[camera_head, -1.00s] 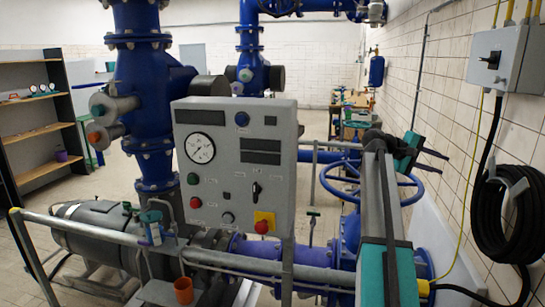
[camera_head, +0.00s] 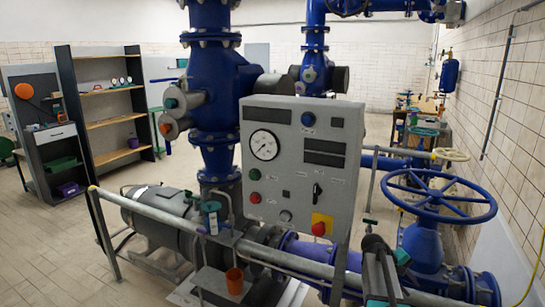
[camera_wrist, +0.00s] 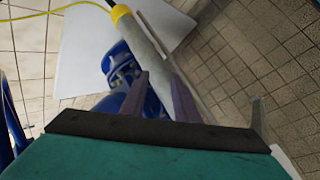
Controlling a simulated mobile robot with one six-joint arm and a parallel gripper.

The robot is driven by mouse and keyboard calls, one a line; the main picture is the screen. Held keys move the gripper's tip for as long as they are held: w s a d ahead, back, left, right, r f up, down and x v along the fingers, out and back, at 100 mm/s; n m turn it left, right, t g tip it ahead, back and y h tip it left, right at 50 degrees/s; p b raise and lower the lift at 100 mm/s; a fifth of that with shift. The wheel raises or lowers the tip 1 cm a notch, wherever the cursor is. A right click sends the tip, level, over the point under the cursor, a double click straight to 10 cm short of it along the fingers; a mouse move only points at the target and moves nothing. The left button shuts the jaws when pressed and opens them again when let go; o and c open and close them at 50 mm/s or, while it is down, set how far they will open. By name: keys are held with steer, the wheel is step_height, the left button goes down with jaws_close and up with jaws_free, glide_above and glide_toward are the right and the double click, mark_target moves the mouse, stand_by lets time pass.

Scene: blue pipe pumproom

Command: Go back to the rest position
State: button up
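My gripper (camera_wrist: 158,78) shows in the wrist view with its two dark fingers apart and no object held. Behind the fingers are a grey rail (camera_wrist: 150,45) with a yellow end and blue pipework (camera_wrist: 122,70). In the head view my arm is folded low at the bottom, right of centre, in front of the rail and blue pipe. The fingers cannot be made out there.
The grey control panel (camera_head: 297,180) stands just left of my arm. A blue handwheel (camera_head: 440,196) is close on the right. A grey rail (camera_head: 150,212) crosses in front. Shelves (camera_head: 105,100) stand at the far left, with open tiled floor (camera_head: 50,245) before them.

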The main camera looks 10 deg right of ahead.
steer(key=s+a+f+y, duration=0.1)
steer(key=s+a+f, duration=0.3)
steer(key=a+f, duration=0.35)
steer(key=s+a+f+g+y, duration=0.1)
steer(key=s+a+f+y, duration=0.1)
steer(key=s+a+f, duration=0.4)
steer(key=s+a+f+y, duration=0.1)
steer(key=s+a+f, duration=0.1)
steer(key=a+f, duration=0.7)
steer(key=s+a+f+g+y, duration=0.1)
steer(key=s+a+f+y, duration=0.1)
steer(key=s+a+f, duration=0.4)
steer(key=s+a+f+g+y, duration=0.2)
steer(key=s+a+f, duration=0.4)
steer(key=s+a, duration=0.5)
steer(key=s, duration=0.7)
steer(key=shift+a+g, duration=0.3)
steer(key=shift+a, duration=0.05)
steer(key=shift+d+m, duration=0.1)
steer(key=shift+m, duration=0.2)
